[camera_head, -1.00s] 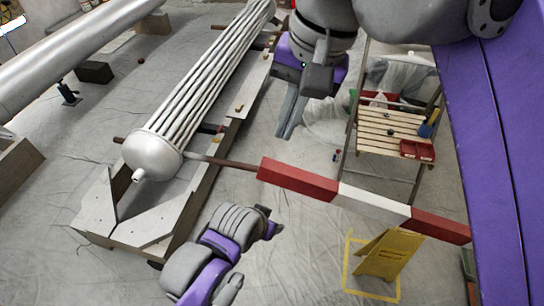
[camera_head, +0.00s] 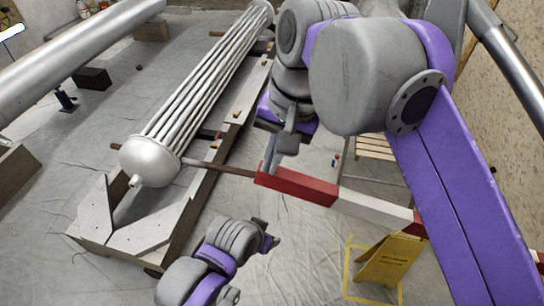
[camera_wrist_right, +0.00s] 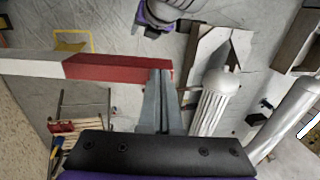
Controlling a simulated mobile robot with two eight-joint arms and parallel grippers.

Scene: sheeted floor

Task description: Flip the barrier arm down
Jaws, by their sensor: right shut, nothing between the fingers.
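The red and white barrier arm (camera_head: 295,186) stretches across the right half of the head view, with a thin rod at its left end. In the right wrist view its red end (camera_wrist_right: 112,67) lies at the fingertips. My right gripper (camera_head: 269,168) is shut and empty, its fingers pointing down over the red end. The same fingertips (camera_wrist_right: 160,73) overlap that end in the wrist view; whether they touch it is unclear. My right arm hides part of the barrier's far section. My left gripper (camera_head: 268,237) is low in the middle, apart from the barrier; its fingers are unclear.
A silver tube bundle (camera_head: 205,85) lies on a wooden cradle (camera_head: 150,235) left of the barrier. A yellow floor sign (camera_head: 390,260) stands below the barrier at right. A slatted wooden stand (camera_head: 375,146) is partly hidden behind my right arm. Bare sheeted floor shows between.

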